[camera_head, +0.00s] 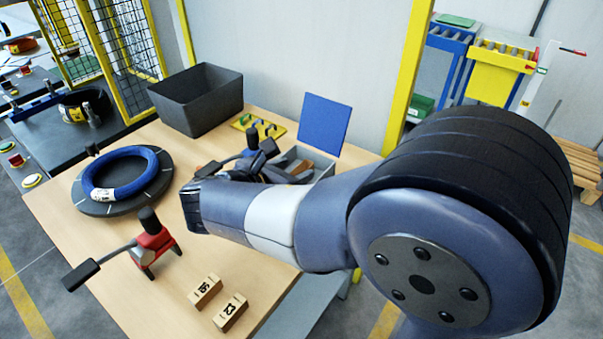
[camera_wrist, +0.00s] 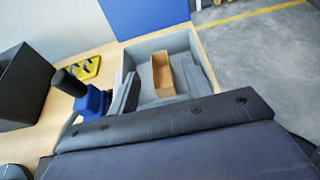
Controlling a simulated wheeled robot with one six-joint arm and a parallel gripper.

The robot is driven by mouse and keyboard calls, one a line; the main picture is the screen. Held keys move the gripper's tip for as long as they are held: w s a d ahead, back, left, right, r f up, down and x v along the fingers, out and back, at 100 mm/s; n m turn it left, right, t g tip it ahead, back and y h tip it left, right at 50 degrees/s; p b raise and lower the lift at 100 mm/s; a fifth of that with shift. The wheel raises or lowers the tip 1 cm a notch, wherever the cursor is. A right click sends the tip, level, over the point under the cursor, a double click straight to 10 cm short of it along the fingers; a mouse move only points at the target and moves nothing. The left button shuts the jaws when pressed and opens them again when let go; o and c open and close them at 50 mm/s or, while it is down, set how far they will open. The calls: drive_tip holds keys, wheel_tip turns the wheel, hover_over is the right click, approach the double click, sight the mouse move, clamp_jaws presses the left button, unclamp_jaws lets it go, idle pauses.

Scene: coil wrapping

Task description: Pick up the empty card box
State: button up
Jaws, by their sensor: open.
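The card box (camera_wrist: 161,72) is a small brown open-topped box. It lies inside a grey open case (camera_wrist: 181,42) with a raised blue lid (camera_wrist: 146,15). In the head view, a bit of the card box (camera_head: 300,167) shows in the case, under the lid (camera_head: 325,122). My gripper (camera_wrist: 165,87) is open, with one grey finger to each side of the card box in the wrist view. Whether either finger touches it I cannot tell. My forearm hides most of the gripper in the head view.
A blue tool with a black knob (camera_wrist: 90,98) stands close left of the case. A dark bin (camera_head: 197,100), a yellow rack (camera_head: 258,128), a blue coil (camera_head: 122,188) on a turntable, a red tool (camera_head: 150,243) and two numbered blocks (camera_head: 205,291) are on the table.

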sight(303, 166)
drive_tip(key=shift+x, duration=1.55)
drive_tip(key=shift+a+f, duration=0.1)
